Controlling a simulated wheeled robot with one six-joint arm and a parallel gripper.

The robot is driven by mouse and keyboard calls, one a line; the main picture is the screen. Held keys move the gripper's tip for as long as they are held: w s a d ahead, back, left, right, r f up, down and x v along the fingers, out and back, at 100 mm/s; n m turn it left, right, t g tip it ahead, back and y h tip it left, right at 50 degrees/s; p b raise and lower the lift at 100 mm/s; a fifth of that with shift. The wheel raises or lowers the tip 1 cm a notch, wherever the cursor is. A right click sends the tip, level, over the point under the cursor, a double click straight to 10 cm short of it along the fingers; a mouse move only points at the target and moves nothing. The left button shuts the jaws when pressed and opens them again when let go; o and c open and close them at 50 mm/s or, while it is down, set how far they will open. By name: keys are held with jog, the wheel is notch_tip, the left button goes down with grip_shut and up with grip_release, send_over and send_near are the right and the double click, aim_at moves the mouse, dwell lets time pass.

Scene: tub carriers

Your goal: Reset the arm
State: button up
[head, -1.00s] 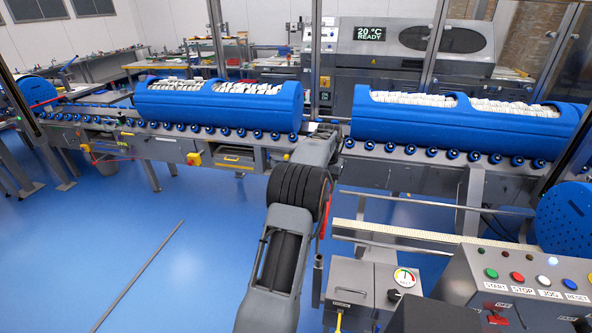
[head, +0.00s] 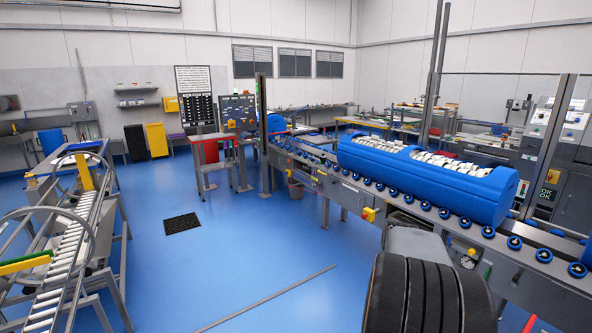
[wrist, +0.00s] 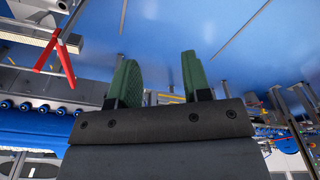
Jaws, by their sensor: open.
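My gripper (wrist: 158,82) shows in the wrist view with its two green fingers spread apart. Nothing is between them. The wrist picture looks upside down, with blue floor beyond the fingertips. In the head view the gripper itself is not visible. Only part of my arm shows at the lower right, in front of the roller line.
A blue tub carrier (head: 385,185) with white contents sits on the roller conveyor (head: 447,213) at right. Another roller track (head: 75,240) stands at left. A dark mat (head: 182,224) and a thin rod (head: 262,300) lie on the open blue floor. A red-handled part (wrist: 66,66) shows in the wrist view.

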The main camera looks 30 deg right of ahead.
jog(key=a+r+n+t, duration=0.1)
jog(key=a+n, duration=0.2)
jog(key=a, duration=0.7)
jog(key=a+r+n+t, duration=0.1)
jog(key=a+n, duration=0.3)
jog(key=a, duration=0.6)
jog(key=w+a+r+n+t+y, duration=0.1)
jog(key=a+r+n+t, duration=0.1)
jog(key=a, duration=0.8)
jog(key=shift+a+r+n, duration=0.4)
jog(key=shift+r+n, duration=0.05)
jog(key=shift+n, duration=0.35)
jog(key=shift+d, duration=0.15)
